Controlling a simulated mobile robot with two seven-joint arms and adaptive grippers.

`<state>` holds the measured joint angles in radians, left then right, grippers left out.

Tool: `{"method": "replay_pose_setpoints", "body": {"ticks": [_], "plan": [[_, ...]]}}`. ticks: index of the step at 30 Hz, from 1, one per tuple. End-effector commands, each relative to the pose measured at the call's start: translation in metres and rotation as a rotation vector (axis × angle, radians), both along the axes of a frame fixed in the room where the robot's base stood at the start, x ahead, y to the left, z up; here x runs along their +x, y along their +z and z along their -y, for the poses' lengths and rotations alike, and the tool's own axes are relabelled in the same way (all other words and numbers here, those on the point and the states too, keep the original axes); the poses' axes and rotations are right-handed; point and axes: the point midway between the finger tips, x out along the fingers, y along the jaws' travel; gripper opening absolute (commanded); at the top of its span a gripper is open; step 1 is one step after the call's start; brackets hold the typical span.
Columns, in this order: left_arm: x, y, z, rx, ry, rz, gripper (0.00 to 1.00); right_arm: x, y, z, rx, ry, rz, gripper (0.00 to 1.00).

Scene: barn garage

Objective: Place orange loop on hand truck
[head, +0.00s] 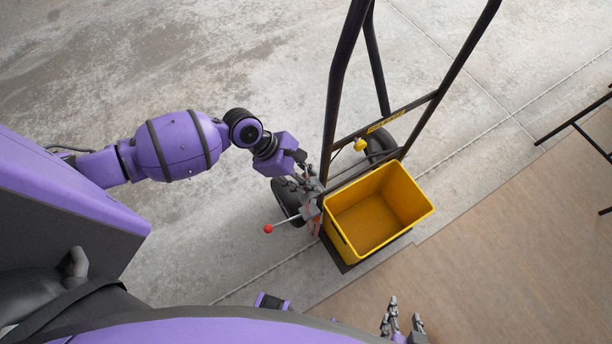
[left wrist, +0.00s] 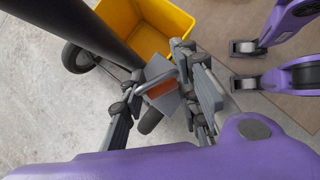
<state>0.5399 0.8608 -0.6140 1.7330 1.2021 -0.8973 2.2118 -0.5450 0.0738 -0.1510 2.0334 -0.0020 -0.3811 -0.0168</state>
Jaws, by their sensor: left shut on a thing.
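The hand truck (head: 336,95) stands upright, with a black tube frame, black wheels and a yellow bin (head: 420,209) on its base. My left gripper (head: 309,188) is at the truck's left upright, beside the bin. In the left wrist view the left gripper (left wrist: 165,92) is shut on a grey and orange piece (left wrist: 161,88), which I take for the orange loop; the fingers hide part of it. Whether it touches the truck frame is unclear. My right gripper (head: 404,322) is at the bottom edge, fingertips apart and empty, partly cut off.
Dark metal legs (head: 575,122) stand at the right edge. The concrete floor at upper left is clear.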

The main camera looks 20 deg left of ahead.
Motion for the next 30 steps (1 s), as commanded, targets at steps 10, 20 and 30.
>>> {"method": "replay_pose_setpoints", "body": {"ticks": [10,20,30], "plan": [[0.000,-0.003,0.000,0.000,0.000,0.000,0.48,0.001,0.001,0.000,-0.001,-0.001,0.002,0.40],[0.000,0.002,-0.001,0.001,0.000,0.000,0.48,0.000,-0.001,0.001,-0.001,-0.001,-0.001,0.40],[-0.006,0.057,-0.038,0.002,0.000,0.001,0.48,0.004,0.010,0.001,0.001,-0.003,0.011,0.40]]}}
